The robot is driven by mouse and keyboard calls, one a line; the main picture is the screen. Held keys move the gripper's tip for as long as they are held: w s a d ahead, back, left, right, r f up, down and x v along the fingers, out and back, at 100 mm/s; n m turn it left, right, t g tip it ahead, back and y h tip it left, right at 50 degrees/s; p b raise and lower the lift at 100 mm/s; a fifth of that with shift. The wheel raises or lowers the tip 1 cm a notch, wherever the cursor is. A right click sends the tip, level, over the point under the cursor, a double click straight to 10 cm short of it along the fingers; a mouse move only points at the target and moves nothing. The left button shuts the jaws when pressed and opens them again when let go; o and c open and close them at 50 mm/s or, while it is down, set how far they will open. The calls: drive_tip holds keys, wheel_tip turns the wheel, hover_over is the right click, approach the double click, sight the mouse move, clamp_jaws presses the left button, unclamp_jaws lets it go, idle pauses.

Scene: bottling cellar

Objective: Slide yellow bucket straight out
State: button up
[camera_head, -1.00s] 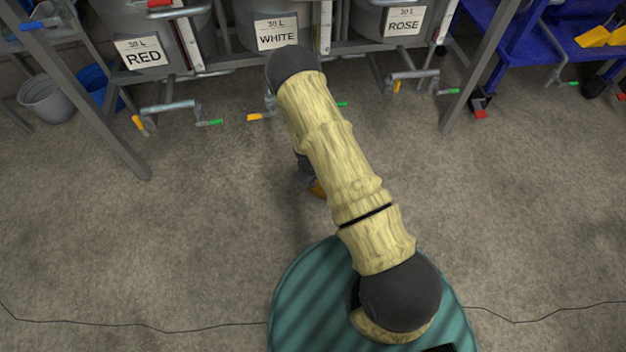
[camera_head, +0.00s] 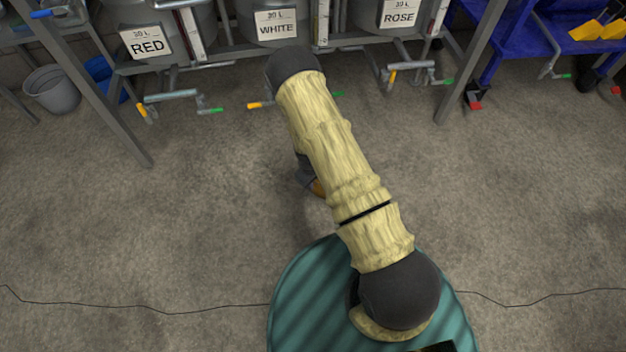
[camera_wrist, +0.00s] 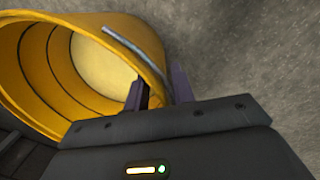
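The yellow bucket (camera_wrist: 45,60) fills the upper left of the wrist view. My gripper (camera_wrist: 158,90) has one dark finger inside the mouth and one outside. The rim passes between the fingers with little gap showing, so the gripper looks shut on it.
Tanks labelled RED (camera_head: 146,42), WHITE (camera_head: 277,26) and ROSE (camera_head: 398,14) stand on a grey frame at the back, with taps below. A grey bucket (camera_head: 52,90) stands at left. A blue cart (camera_head: 525,45) stands at right. The concrete floor (camera_head: 500,200) is clear.

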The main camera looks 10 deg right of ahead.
drive_tip(key=shift+r, duration=0.1)
wheel_tip(320, 180, up, 17)
drive_tip(key=s+a+p, duration=0.1)
drive_tip(key=p, duration=0.8)
drive_tip(key=shift+a, duration=0.4)
drive_tip(key=s+d+r+m+t+p, duration=0.1)
drive_tip(key=d+r+m+p, duration=0.1)
drive_tip(key=r, duration=0.9)
drive_tip(key=s+d+r+m+p, duration=0.1)
drive_tip(key=s+r+p, duration=0.15)
drive_tip(key=r, duration=0.85)
drive_tip(key=s+d+r+m+y+p, duration=0.1)
drive_tip(key=s+r+m+p, duration=0.1)
drive_tip(key=s+r, duration=0.45)
drive_tip(key=s+d+r+m+p, duration=0.1)
drive_tip(key=s+r+m+p, duration=0.2)
drive_tip(key=r, duration=0.7)
wheel_tip(320, 180, up, 38)
drive_tip(key=s+n+p, duration=0.1)
drive_tip(key=p, duration=3.6)
drive_tip(key=shift+t+p, duration=0.3)
drive_tip(key=shift+t, duration=0.1)
drive_tip(key=shift+a, duration=0.1)
